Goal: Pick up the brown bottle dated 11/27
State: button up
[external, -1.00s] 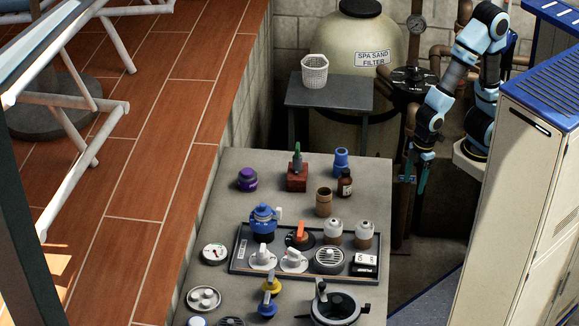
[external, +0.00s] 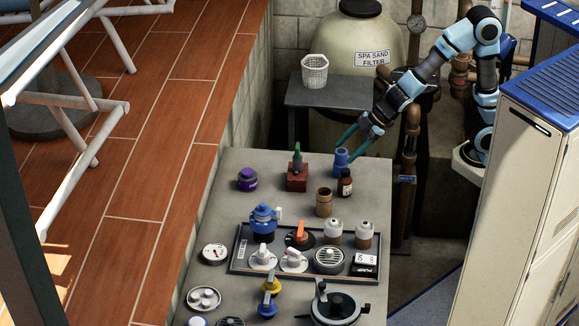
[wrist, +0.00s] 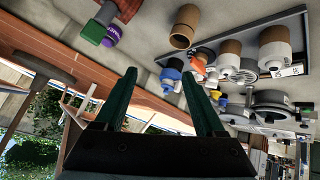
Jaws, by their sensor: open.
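A small dark brown bottle (external: 345,187) with a dark cap and a pale and red label stands upright at the back right of the grey table; its date is too small to read. I cannot make it out in the wrist view. My gripper (external: 345,153) is open and empty, its green fingers angled down to the left. In the external view the fingertips overlap the top of a blue cylinder (external: 341,164), just behind and left of the bottle; I cannot tell whether they touch. The open fingers also show in the wrist view (wrist: 159,73).
A brown cup (external: 324,205) stands in front of the bottle. A red block (external: 297,183) with a green item and a purple-capped container (external: 247,180) are to the left. A tray (external: 240,268) with several fittings and white-and-brown bottles lies nearer. Pipes stand beyond the table's right edge.

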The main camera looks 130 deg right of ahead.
jog(key=d+n+t+y+b, duration=0.2)
jog(key=d+n+t+y, duration=0.15)
jog(key=d, duration=0.45)
jog(key=s+a+f+n+t+y+b, duration=0.1)
jog(key=s+f+n+y+b, duration=0.1)
jog(key=s+y, duration=0.6)
jog(key=h, duration=0.2)
send_near(346, 171)
jog(key=w+f, duration=0.2)
jog(key=x, duration=0.2)
jog(key=p+x, duration=0.1)
jog(key=x, duration=0.2)
jog(key=shift+s+a+r, duration=0.1)
jog(key=shift+a+r, duration=0.05)
jog(key=shift+a, duration=0.15)
jog(key=x, duration=0.1)
jog(key=p+x, duration=0.1)
jog(key=x, duration=0.2)
jog(key=shift+w+a+r, duration=0.1)
jog(key=shift+w+r, duration=0.1)
jog(key=shift+r, duration=0.05)
jog(key=shift+w+a+f, duration=0.2)
jog(key=shift+w+f, duration=0.05)
jog(key=shift+w, duration=0.2)
grip_shut()
